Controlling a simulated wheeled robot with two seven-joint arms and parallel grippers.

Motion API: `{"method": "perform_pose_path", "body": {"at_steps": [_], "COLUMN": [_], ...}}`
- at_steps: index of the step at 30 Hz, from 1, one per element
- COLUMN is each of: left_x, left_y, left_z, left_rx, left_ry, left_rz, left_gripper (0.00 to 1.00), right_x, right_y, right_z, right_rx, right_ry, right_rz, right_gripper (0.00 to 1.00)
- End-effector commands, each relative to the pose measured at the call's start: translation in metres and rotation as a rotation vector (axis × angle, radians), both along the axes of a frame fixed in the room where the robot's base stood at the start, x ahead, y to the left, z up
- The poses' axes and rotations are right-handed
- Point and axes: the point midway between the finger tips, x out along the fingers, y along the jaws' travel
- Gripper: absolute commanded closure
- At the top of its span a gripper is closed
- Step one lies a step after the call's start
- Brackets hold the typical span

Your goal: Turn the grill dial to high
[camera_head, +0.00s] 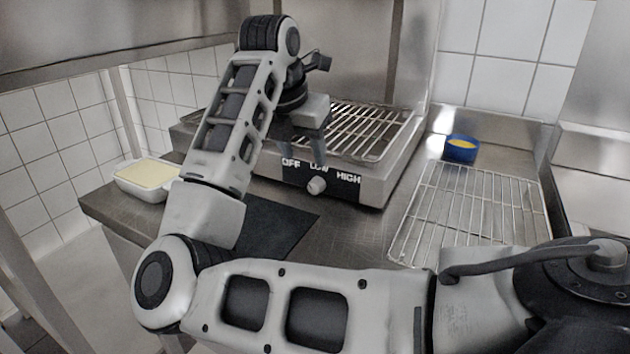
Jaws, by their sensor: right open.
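The grill (382,182) stands on the steel counter, with a wire rack on top and a dark front panel marked OFF, LOW and HIGH from left to right. The pale round dial (316,185) sits on that panel below the LOW mark. Its pointer is too small to read. My right gripper (305,158) is open, its fingers pointing down just above the dial and in front of the grill's front edge. It partly covers the LOW lettering. The fingers look apart from the dial, though the depth is hard to judge. My left gripper is out of view.
A white dish of yellow food (147,178) stands at the left counter edge. A dark mat (275,228) lies in front of the grill.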

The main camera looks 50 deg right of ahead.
Motion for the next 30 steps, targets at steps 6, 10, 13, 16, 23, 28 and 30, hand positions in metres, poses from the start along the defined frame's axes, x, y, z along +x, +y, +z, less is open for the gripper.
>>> {"method": "perform_pose_path", "body": {"at_steps": [6,10,13,16,23,28,30], "left_x": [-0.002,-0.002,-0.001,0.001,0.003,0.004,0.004], "left_y": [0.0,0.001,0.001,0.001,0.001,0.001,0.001], "left_z": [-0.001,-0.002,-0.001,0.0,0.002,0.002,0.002], "left_rx": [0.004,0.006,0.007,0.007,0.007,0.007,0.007], "left_ry": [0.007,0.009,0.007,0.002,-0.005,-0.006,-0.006], "left_rz": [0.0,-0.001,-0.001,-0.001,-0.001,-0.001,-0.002], "left_gripper": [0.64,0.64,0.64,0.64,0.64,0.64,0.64], "right_x": [0.003,0.005,0.007,0.008,0.009,0.008,0.008], "right_y": [-0.018,-0.026,-0.03,-0.032,-0.034,-0.034,-0.033], "right_z": [-0.044,-0.064,-0.074,-0.079,-0.082,-0.082,-0.082], "right_rx": [0.0,0.0,-0.001,0.0,-0.001,0.0,0.0], "right_ry": [0.004,0.002,0.002,-0.001,-0.002,-0.001,-0.001], "right_rz": [-0.004,-0.005,-0.003,-0.003,-0.004,-0.003,-0.003], "right_gripper": [0.52,0.52,0.52,0.52,0.52,0.71,0.91]}}
